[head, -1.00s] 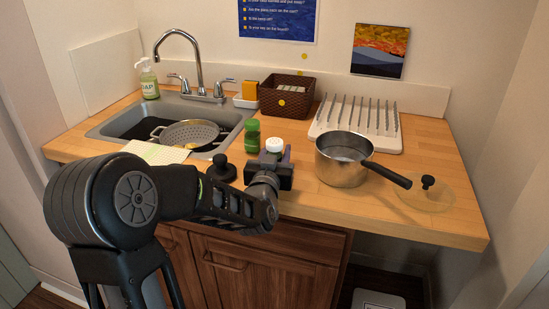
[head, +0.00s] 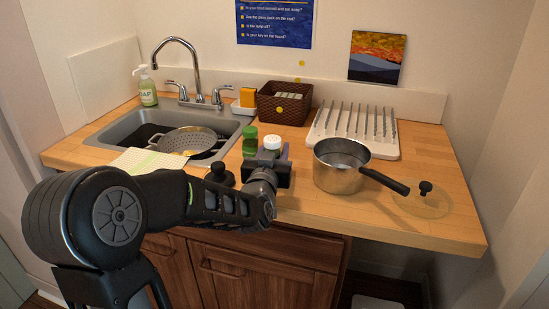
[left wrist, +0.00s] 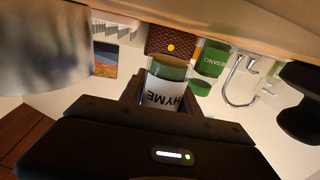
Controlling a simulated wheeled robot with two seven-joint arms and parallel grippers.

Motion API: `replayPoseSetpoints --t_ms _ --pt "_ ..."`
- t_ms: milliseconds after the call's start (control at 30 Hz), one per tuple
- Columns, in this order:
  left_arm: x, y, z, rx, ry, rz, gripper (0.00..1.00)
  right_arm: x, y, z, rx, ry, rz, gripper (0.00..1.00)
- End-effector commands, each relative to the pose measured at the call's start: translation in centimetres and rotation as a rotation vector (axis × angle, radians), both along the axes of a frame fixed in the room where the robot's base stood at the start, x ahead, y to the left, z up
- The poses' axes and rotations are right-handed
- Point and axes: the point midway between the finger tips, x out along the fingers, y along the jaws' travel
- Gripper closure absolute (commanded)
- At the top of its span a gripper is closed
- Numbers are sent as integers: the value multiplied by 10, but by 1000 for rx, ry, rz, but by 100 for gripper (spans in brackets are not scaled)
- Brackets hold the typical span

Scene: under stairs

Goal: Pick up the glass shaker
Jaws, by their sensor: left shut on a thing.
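The glass shaker has a white cap (head: 271,142) and a label whose visible letters read "HYME". In the left wrist view the shaker (left wrist: 166,97) sits upside down in the picture between the fingers. My left gripper (head: 266,166) is shut on it near the counter's front, left of the pot. The gripper hides most of the shaker's body in the head view, so its base and any gap below are not visible. My right gripper is not in view.
A green-capped oregano shaker (head: 250,141) stands just behind and left. A steel pot (head: 340,176) with a handle is on the right, with a glass lid (head: 422,204) beyond. A black-knobbed object (head: 219,174) is near my arm. The sink (head: 110,131) holds a colander (head: 186,140).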

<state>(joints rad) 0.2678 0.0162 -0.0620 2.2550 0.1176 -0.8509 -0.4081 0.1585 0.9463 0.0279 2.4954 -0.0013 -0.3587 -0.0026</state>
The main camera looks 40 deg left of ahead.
Motion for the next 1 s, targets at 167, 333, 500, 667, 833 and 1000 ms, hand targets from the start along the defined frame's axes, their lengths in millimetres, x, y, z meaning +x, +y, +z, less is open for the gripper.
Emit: replayPoseSetpoints --t_ms 167,333,500,667,833,1000 --pt "0 0 41 1 -7 1 100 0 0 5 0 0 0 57" --pt "0 0 66 2 -4 1 100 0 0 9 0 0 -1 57" --pt "0 0 73 2 -1 0 100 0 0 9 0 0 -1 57" --pt "0 0 72 2 -1 0 100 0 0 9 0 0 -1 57" --pt "0 0 72 2 -1 0 100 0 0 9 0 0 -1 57" --pt "0 0 72 1 -2 1 100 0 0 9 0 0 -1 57"
